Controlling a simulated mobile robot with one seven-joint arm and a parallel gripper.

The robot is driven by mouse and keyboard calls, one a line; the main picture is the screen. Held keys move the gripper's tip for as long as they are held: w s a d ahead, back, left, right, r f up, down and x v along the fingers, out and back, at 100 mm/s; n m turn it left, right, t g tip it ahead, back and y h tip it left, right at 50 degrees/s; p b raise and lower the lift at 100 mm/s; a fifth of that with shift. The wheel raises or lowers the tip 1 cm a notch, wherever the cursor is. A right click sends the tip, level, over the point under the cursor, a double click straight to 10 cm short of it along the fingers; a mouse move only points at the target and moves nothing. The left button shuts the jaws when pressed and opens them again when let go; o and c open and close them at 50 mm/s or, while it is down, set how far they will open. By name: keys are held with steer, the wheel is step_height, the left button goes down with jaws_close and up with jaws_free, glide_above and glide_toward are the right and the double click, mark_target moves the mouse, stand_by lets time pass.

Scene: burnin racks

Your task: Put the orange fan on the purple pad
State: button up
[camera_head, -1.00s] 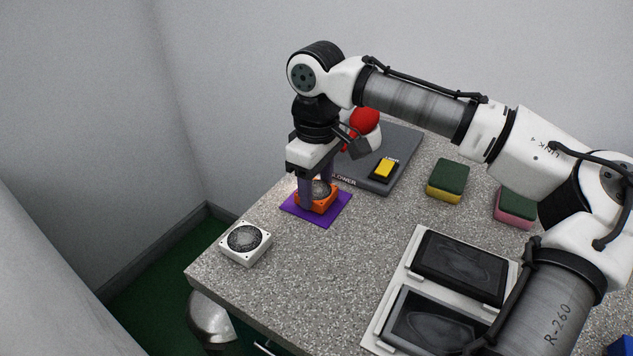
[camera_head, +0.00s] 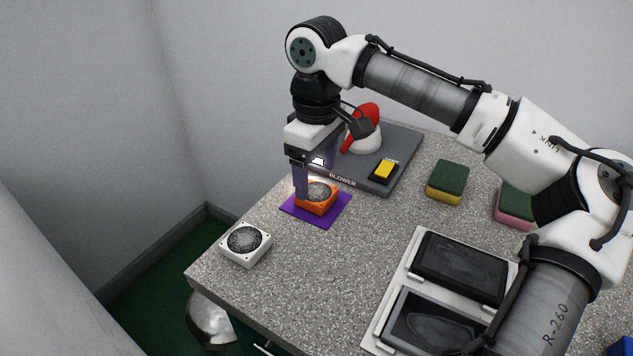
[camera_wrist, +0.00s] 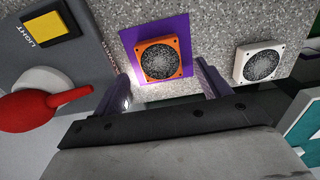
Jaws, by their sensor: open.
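The orange fan (camera_head: 317,198) lies flat on the purple pad (camera_head: 326,218), with purple showing around it. In the wrist view the orange fan (camera_wrist: 162,60) sits inside the edges of the purple pad (camera_wrist: 186,28), between my fingers in the picture. My gripper (camera_head: 315,180) is open and empty, above the fan and slightly to its left and back. In the wrist view my gripper's two purple-grey fingers (camera_wrist: 166,90) stand wide apart, clear of the fan.
A white fan (camera_head: 245,243) sits at the table's left corner. Sponges (camera_head: 448,181) and a white tray (camera_head: 421,237) are to the right.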

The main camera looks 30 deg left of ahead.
mark_target(316, 192)
step_height(316, 192, up, 9)
steer(key=shift+f, duration=0.15)
